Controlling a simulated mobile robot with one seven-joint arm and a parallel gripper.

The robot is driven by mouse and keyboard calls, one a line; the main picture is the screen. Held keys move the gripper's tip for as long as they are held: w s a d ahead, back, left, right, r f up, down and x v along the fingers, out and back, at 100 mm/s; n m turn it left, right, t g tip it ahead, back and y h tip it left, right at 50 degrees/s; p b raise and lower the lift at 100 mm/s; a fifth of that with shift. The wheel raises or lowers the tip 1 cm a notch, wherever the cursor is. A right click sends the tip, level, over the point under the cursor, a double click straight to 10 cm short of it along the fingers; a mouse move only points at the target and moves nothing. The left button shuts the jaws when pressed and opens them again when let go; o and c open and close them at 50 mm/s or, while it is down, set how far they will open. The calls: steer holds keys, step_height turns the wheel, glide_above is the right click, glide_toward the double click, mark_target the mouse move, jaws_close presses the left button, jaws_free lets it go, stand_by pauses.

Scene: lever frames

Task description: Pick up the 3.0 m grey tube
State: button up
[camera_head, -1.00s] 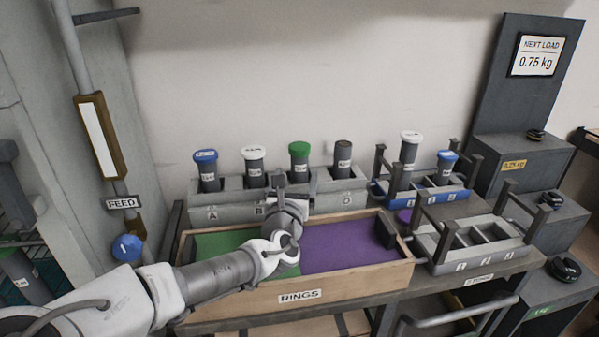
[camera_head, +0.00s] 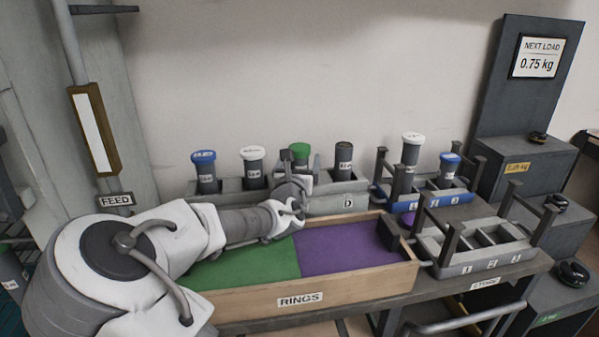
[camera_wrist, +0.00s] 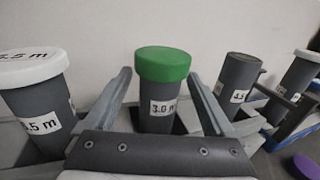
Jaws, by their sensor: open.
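The 3.0 m grey tube (camera_wrist: 157,108) stands upright in the grey rack, with a green cap (camera_wrist: 163,64) and a white "3.0 m" label. In the head view its green cap (camera_head: 299,150) shows, while its body is mostly hidden behind my gripper. My gripper (camera_wrist: 160,76) is open and empty. In the wrist view one finger is on each side of the tube, with visible gaps; I cannot tell how far the fingertips reach past it.
A white-capped tube (camera_wrist: 35,95) stands left of it and a dark-topped tube (camera_wrist: 238,82) right. A blue rack (camera_head: 425,198) holds two more tubes. The RINGS tray (camera_head: 340,285), with green and purple floors, lies in front. An empty grey rack (camera_head: 480,262) stands right.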

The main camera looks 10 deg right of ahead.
jaws_close()
stand_by(0.4)
steer(key=shift+r, duration=0.1)
